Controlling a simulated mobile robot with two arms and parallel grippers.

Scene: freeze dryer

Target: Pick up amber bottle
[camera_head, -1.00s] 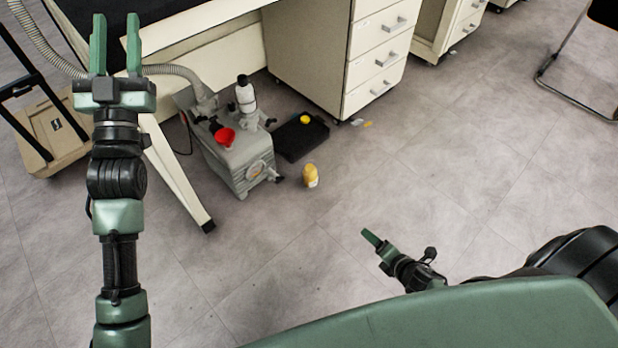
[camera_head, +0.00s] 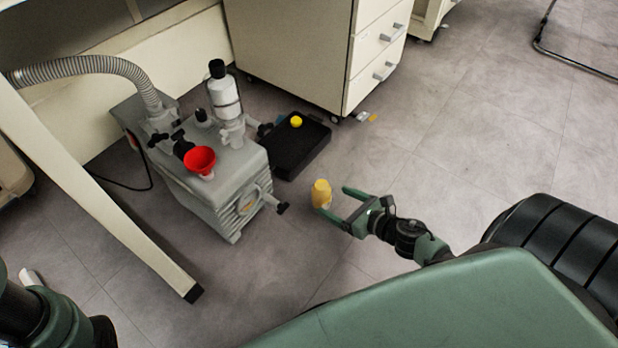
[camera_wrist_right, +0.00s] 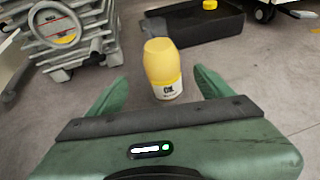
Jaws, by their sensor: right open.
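The amber bottle (camera_head: 321,193) stands upright on the floor, to the right of the grey pump. It has a yellow-amber body and a white label low down, which shows in the right wrist view (camera_wrist_right: 162,66). My right gripper (camera_head: 333,203) is open, with its green fingers pointing at the bottle. In the right wrist view the bottle stands centred just ahead of the two fingertips (camera_wrist_right: 160,84); I cannot tell whether it is partly between them. My left gripper is out of view; only part of my left arm shows at the lower left.
The grey pump (camera_head: 212,165) with a red funnel (camera_head: 200,160) and a hose stands left of the bottle. A black tray (camera_head: 300,160) with a yellow cap (camera_head: 296,121) lies behind it. A white drawer cabinet (camera_head: 375,60) stands at the back.

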